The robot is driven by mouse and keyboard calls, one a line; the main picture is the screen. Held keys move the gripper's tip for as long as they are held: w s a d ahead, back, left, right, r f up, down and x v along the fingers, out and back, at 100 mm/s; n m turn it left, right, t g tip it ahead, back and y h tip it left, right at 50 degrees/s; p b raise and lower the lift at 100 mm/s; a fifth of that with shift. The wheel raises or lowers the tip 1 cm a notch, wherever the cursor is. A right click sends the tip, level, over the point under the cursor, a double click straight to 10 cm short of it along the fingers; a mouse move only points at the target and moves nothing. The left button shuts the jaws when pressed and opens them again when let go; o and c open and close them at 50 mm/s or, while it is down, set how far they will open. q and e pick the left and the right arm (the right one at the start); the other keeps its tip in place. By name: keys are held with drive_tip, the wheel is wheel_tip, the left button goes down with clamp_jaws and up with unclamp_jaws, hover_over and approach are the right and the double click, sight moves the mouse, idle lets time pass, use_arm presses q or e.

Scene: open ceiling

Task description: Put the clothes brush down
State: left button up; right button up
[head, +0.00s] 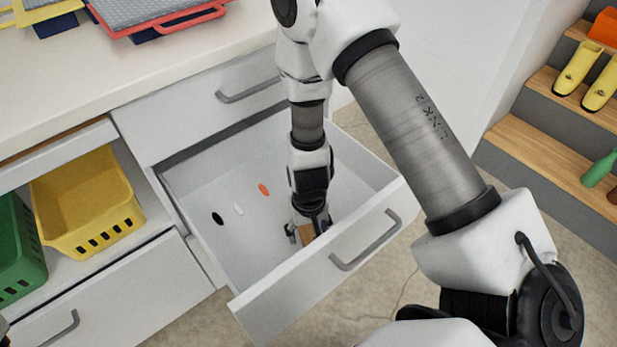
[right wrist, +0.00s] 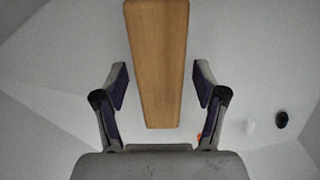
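The clothes brush (right wrist: 157,60) shows in the right wrist view as a flat, tapered wooden piece. Only a small brown part of the brush (head: 307,231) shows in the head view, low inside the open drawer (head: 335,250). My right gripper (head: 308,226) points down into the drawer at the brush. In the right wrist view the fingers of my right gripper (right wrist: 160,88) are apart, one on each side of the wood, with a gap on both sides. The brush's underside is hidden. My left gripper is not in view.
Small black (head: 218,219), white (head: 238,209) and orange (head: 263,189) ovals are in the drawer's left part. A yellow basket (head: 88,200) and a green basket (head: 18,245) stand on the shelf at left. The countertop (head: 150,60) is above the drawer.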

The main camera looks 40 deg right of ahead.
sight(308, 231)
wheel_tip(308, 231, up, 12)
drive_tip(key=p, duration=1.1)
drive_tip(key=shift+r, duration=0.2)
